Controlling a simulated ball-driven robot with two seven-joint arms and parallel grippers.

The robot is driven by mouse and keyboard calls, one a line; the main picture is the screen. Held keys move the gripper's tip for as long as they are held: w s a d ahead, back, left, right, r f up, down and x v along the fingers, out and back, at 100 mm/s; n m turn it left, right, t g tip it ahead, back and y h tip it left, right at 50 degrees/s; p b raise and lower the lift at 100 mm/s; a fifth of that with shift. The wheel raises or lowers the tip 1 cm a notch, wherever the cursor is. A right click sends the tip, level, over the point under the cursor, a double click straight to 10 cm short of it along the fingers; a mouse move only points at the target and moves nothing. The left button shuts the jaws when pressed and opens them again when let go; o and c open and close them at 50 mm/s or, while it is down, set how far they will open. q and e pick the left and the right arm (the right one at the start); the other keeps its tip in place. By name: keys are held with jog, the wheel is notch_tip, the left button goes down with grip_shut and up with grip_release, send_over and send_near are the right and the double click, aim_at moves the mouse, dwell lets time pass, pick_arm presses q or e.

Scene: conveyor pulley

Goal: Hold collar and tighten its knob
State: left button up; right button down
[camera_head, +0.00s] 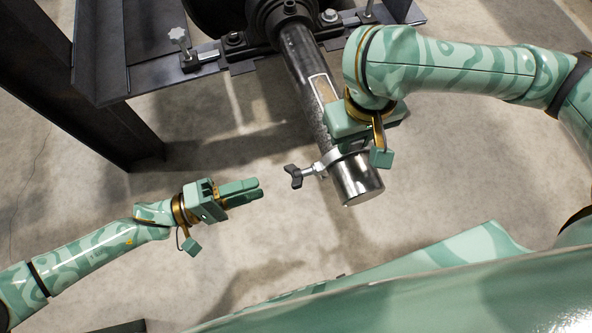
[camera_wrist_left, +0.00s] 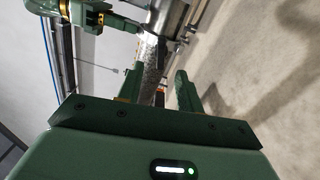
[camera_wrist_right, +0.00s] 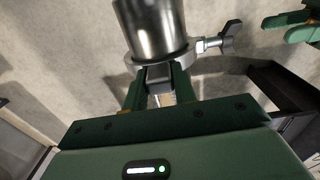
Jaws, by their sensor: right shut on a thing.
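A silver collar (camera_head: 328,159) sits around the metal shaft (camera_head: 302,70) close to its free lower end. A dark wing-shaped knob (camera_head: 294,176) sticks out from the collar's left side on a threaded stem. In the right wrist view the collar (camera_wrist_right: 187,57) and knob (camera_wrist_right: 231,38) show clearly. My right gripper (camera_wrist_right: 159,85) is shut on the collar's grey block, with a finger on each side; in the head view its fingertips are mostly hidden. My left gripper (camera_head: 260,189) is left of the knob and slightly below it, apart from it. Its fingers are parted and empty in the left wrist view (camera_wrist_left: 160,85).
The shaft comes out of a dark bearing housing (camera_head: 275,20) on a steel frame (camera_head: 160,75). A small clamp bolt (camera_head: 180,38) stands on the frame at upper left. The concrete floor between my left gripper and the frame is clear.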

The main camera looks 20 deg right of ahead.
aim_at(300, 174)
pick_arm(q)
jog(key=d+n, duration=0.1)
jog(key=d, duration=0.4)
jog(key=d+n, duration=0.1)
jog(key=d, duration=0.5)
jog(key=shift+d, duration=0.3)
grip_shut()
jog(key=m, duration=0.3)
jog(key=shift+m, duration=0.4)
jog(key=o, duration=1.4)
grip_release()
jog(key=shift+w+a, duration=0.1)
jog(key=shift+a, duration=0.05)
